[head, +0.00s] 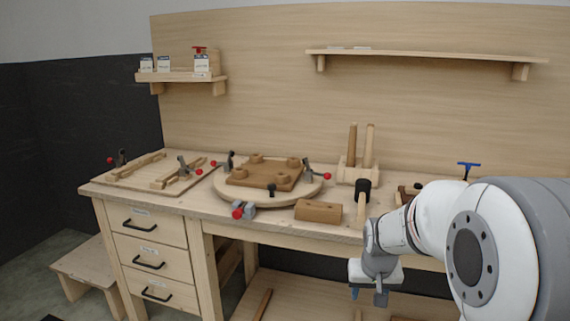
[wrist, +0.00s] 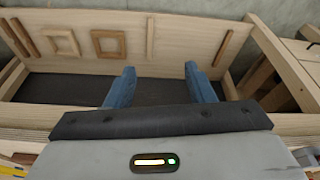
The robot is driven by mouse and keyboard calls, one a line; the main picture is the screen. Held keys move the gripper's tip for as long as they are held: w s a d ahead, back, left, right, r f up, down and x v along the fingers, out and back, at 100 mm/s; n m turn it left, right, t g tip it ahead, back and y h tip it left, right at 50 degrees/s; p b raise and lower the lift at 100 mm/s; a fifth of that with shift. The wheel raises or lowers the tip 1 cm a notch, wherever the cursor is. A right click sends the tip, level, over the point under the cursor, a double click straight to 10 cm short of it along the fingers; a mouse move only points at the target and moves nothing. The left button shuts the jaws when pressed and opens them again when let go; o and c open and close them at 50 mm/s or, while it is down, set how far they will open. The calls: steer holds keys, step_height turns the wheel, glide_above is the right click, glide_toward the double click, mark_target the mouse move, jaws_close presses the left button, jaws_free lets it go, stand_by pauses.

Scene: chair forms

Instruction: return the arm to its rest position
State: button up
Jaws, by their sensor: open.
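My arm (head: 430,222) reaches in from the right in the head view. My gripper (head: 370,296) hangs pointing down in front of the bench's front edge, below the level of the bench top. In the wrist view my gripper (wrist: 157,88) shows two blue fingers spread wide apart with nothing between them. Beyond the fingers lie a wooden panel and a dark floor strip. The arm hides the right end of the bench.
The workbench (head: 265,225) carries a round turntable (head: 225,193) with a wooden form, red-tipped clamps, a wooden block (head: 318,211) and a mallet (head: 363,188). Drawers (head: 148,255) are at left. A shelf (head: 430,56) hangs above. A low stool (head: 85,262) stands at left.

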steer(key=s+a+r+p, duration=0.2)
steer(key=s+r+p, duration=0.2)
steer(key=s+r, duration=0.3)
steer(key=s+a+r+n+p, duration=0.1)
steer(key=s+r+p, duration=0.3)
steer(key=s+r, duration=0.4)
steer(key=s+a, duration=0.1)
steer(key=s, duration=0.4)
steer(key=shift+s+a+r+g+y+p, duration=0.15)
steer(key=shift+s+a+g+y+p, duration=0.15)
steer(key=shift+a+p, duration=0.1)
